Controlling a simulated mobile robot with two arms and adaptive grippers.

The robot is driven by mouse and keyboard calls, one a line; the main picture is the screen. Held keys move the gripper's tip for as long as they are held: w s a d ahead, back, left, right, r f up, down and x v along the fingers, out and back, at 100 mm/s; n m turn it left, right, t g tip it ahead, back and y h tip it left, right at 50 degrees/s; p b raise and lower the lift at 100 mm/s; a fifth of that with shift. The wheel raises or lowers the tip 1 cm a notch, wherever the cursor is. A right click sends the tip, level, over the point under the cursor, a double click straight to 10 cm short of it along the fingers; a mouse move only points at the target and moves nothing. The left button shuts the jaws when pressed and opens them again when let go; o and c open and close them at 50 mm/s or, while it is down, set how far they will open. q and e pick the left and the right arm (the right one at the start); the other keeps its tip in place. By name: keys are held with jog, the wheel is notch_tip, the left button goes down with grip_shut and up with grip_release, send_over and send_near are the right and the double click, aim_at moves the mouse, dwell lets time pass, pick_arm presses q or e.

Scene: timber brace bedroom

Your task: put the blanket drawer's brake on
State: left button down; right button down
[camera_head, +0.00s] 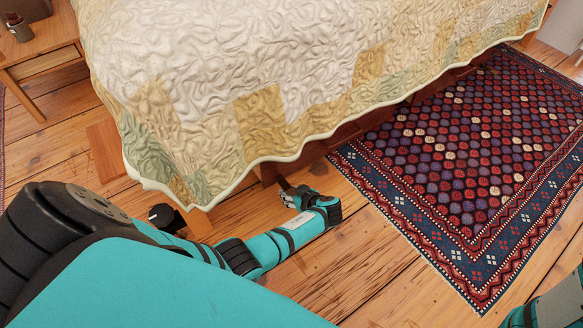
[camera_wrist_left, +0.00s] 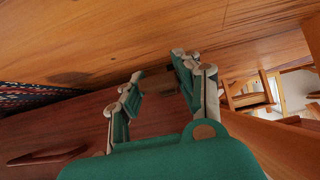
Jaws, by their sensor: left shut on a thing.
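The blanket drawer (camera_wrist_left: 70,128) is a reddish-brown panel under the bed, with a long curved handle (camera_wrist_left: 48,158) in the left wrist view. In the head view only a dark strip of it (camera_head: 347,131) shows below the quilt. My left gripper (camera_head: 288,192) is low by the floor at the bed's side. In the left wrist view its two fingers (camera_wrist_left: 158,82) stand at the drawer's floor-side edge, closed around a small dark piece (camera_wrist_left: 158,70) that looks like the brake. The fingers and shadow hide most of it, so its position is unclear. My right gripper is out of view.
The bed's quilt (camera_head: 240,80) hangs low just above my left gripper. A patterned rug (camera_head: 470,160) lies to the right. Bare plank floor (camera_head: 360,265) is clear in front. A wooden nightstand (camera_head: 40,40) stands at the upper left.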

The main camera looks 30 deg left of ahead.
aim_at(291, 192)
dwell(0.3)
pick_arm(q)
jog(key=c, duration=0.9)
grip_release()
notch_tip(291, 192, up, 10)
